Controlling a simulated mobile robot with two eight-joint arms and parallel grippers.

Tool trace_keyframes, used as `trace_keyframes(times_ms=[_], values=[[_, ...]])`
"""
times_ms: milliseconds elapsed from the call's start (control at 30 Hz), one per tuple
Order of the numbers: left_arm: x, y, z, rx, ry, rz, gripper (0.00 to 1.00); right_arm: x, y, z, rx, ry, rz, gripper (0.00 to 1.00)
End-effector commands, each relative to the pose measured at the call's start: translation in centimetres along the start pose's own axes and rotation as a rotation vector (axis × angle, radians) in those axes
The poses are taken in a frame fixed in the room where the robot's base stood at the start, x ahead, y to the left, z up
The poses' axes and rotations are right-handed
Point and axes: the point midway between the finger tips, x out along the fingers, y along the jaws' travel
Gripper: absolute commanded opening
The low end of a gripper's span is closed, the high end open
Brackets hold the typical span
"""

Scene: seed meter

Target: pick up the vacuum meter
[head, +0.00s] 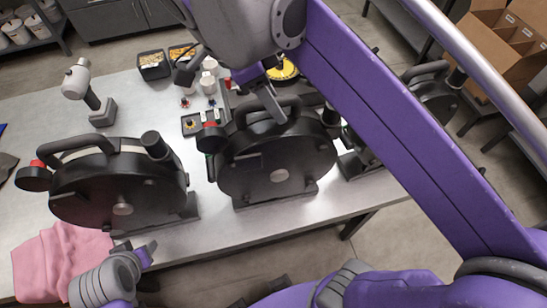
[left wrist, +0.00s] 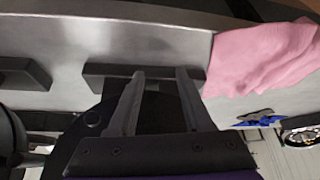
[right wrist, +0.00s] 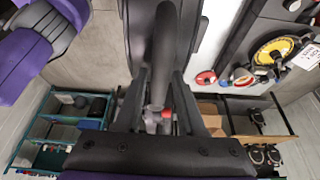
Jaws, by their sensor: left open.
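Two round black meters with top handles stand upright on the metal table: a left one (head: 120,190) and a middle one (head: 275,160). Which one the task means by vacuum meter I cannot tell. My right gripper (head: 270,100) is at the middle meter's handle. In the right wrist view a dark handle (right wrist: 163,50) runs between the fingers of the right gripper (right wrist: 160,80); whether they press on it is unclear. My left gripper (head: 148,252) is low by the table's front edge, below the left meter. Its fingers (left wrist: 159,75) are apart and empty.
A pink cloth (head: 62,262) lies at the table's front left. A grey and black tool (head: 90,88) stands behind the left meter. Small bins (head: 154,66) and a yellow dial (head: 283,70) are at the back. Another black device (head: 433,95) is at right. Cardboard boxes (head: 505,45) stand beyond.

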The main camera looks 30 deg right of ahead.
Motion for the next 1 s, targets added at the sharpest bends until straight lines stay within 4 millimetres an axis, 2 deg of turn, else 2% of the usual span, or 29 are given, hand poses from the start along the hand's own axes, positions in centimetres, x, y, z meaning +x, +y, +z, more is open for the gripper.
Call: trace_keyframes(times_ms=[33, 200, 1000], values=[[0.01, 0.00, 0.01, 0.000, 0.000, 0.000, 0.50, 0.00, 0.00, 0.01, 0.000, 0.000, 0.000, 0.27], [0.01, 0.00, 0.01, 0.000, 0.000, 0.000, 0.50, -0.01, 0.01, 0.00, 0.000, 0.000, 0.000, 0.00], [0.01, 0.00, 0.01, 0.000, 0.000, 0.000, 0.50, -0.01, 0.01, 0.00, 0.000, 0.000, 0.001, 0.00]])
